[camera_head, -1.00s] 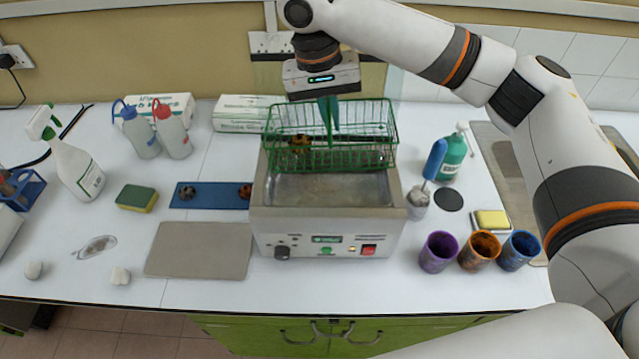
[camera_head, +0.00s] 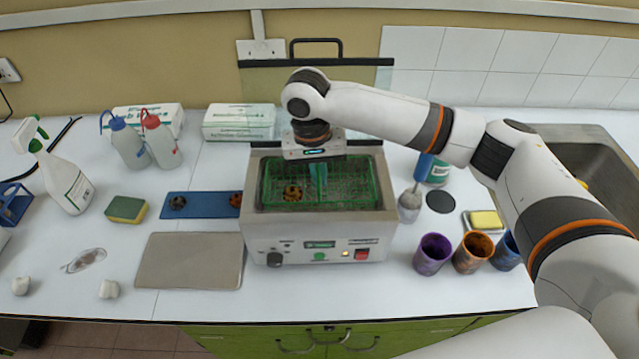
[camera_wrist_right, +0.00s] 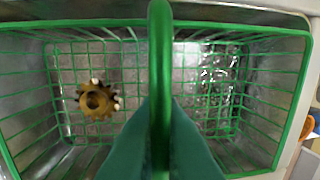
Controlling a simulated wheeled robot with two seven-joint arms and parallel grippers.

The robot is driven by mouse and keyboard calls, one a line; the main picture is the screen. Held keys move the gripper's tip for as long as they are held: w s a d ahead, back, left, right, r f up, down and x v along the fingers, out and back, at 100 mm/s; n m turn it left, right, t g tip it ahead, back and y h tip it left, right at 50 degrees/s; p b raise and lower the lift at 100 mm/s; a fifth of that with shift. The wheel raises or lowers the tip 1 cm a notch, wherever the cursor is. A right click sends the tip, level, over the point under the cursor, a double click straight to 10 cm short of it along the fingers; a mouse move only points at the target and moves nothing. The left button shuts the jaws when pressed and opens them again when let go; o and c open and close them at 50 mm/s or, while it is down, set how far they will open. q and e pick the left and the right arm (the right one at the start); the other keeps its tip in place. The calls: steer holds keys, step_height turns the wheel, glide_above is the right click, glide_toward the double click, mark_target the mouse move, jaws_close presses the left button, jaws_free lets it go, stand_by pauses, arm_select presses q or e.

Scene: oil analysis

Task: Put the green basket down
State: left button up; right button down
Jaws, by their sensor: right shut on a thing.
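The green wire basket (camera_head: 345,193) sits down inside the tank of the grey ultrasonic cleaner (camera_head: 318,229), its rim about level with the tank's top. A brass-coloured gear (camera_head: 293,192) lies in the left part of the basket; it also shows in the right wrist view (camera_wrist_right: 97,100). My right gripper (camera_head: 318,180) points down over the middle of the basket. In the right wrist view its fingers (camera_wrist_right: 160,130) are shut on the basket's green handle (camera_wrist_right: 160,60). Whether the basket rests on the tank floor cannot be told. My left gripper is not in view.
A blue mat (camera_head: 202,205) with small gears and a grey plate (camera_head: 189,260) lie left of the cleaner. Purple (camera_head: 433,254) and orange (camera_head: 473,252) cups stand to its right, beside a partly hidden blue cup. A clear lid (camera_head: 318,76) stands open behind.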

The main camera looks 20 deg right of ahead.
step_height(320, 180, down, 4)
steer(key=shift+w+f+p, duration=0.1)
steer(key=shift+p, duration=0.3)
steer(key=c, duration=1.6)
jaws_free()
steer(key=r+b, duration=0.1)
steer(key=r, duration=0.3)
steer(key=a+r+b, duration=0.1)
steer(key=r, duration=0.7)
steer(key=shift+w+a+b, duration=0.15)
steer(key=shift+b, duration=0.25)
steer(key=shift+f, duration=0.1)
